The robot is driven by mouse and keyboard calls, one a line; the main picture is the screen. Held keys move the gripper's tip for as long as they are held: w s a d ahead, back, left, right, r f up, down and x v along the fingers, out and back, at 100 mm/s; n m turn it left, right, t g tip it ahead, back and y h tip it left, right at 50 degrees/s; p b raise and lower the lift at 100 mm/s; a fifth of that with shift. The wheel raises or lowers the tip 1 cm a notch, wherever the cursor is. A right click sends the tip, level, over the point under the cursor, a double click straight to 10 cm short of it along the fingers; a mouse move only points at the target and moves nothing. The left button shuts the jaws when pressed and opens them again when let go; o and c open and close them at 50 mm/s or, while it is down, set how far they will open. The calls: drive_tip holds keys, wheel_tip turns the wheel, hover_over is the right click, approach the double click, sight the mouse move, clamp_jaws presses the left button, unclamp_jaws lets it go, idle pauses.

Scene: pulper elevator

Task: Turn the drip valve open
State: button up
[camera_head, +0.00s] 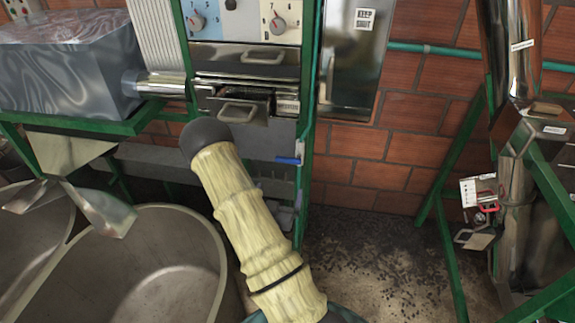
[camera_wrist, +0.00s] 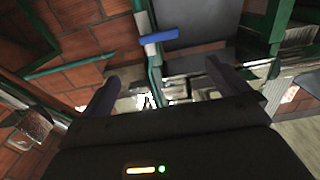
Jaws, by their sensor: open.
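A short blue lever (camera_head: 288,160), which looks like the drip valve's handle, sits on the thin green pipe beside the green machine frame, right of the drawers. It lies roughly level in the head view. In the wrist view the blue lever (camera_wrist: 158,37) lies across the pipe, with a pale fitting by it. My gripper (camera_wrist: 162,70) is open and empty, its dark fingers wide apart. The lever appears beyond the fingertips, between their lines, and apart from them. The head view shows my sleeved arm, but I cannot make out the gripper there.
A grey control panel (camera_head: 245,18) with dials stands above drawers with metal handles (camera_head: 238,112). Large metal tubs (camera_head: 150,262) stand at the left. A brick wall (camera_head: 362,158) is behind. A green stand with a metal pipe (camera_head: 514,205) is at the right. The floor between is clear of large objects.

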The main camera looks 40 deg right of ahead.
sight(288, 160)
drive_tip(key=b+x, duration=0.3)
drive_tip(key=x, duration=1.1)
drive_tip(key=shift+w+d, duration=0.2)
drive_tip(key=shift+w, duration=0.05)
drive_tip(key=c, duration=1.4)
